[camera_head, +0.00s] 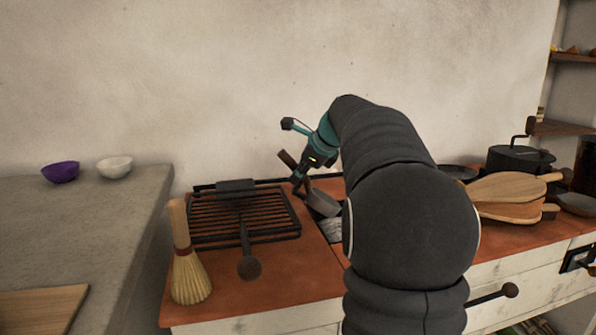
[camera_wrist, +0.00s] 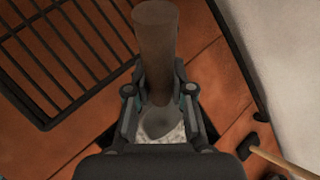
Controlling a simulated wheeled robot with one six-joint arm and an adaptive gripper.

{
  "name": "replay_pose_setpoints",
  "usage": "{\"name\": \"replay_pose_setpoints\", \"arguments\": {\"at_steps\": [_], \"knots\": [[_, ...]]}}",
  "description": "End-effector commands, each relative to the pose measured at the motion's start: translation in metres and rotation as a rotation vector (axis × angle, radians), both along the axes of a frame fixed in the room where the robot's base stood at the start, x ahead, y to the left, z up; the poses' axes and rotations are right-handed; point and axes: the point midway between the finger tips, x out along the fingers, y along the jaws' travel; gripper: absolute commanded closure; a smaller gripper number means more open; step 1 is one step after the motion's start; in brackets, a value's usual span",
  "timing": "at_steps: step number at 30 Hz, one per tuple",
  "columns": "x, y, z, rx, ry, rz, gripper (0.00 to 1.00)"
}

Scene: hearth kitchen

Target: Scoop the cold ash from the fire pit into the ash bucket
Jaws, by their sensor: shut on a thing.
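My gripper (camera_head: 300,180) is shut on the handle of a small scoop. The scoop's dark metal pan (camera_head: 322,203) hangs tilted at the fire pit, close over the grey ash (camera_head: 332,229). In the wrist view the brown handle (camera_wrist: 155,40) stands between my fingers (camera_wrist: 158,88), and the grey pan (camera_wrist: 158,123) lies beyond them against pale, speckled ash (camera_wrist: 175,134). Whether the pan touches the ash or holds any, I cannot tell. My arm hides much of the pit in the head view. I cannot make out the ash bucket.
A black grill grate (camera_head: 243,214) lies left of the pit on the red-brown top, with a straw brush (camera_head: 190,270) at the front left. Wooden bellows (camera_head: 507,196) and a black lidded pot (camera_head: 518,159) stand at the right. A wall rises close behind.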

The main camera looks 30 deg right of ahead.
Motion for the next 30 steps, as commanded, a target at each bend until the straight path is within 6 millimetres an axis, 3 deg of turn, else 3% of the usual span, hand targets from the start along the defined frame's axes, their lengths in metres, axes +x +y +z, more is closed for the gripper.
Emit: {"name": "replay_pose_setpoints", "arguments": {"at_steps": [30], "knots": [[-0.006, -0.016, -0.054, -0.001, -0.002, 0.000, 1.00]]}}
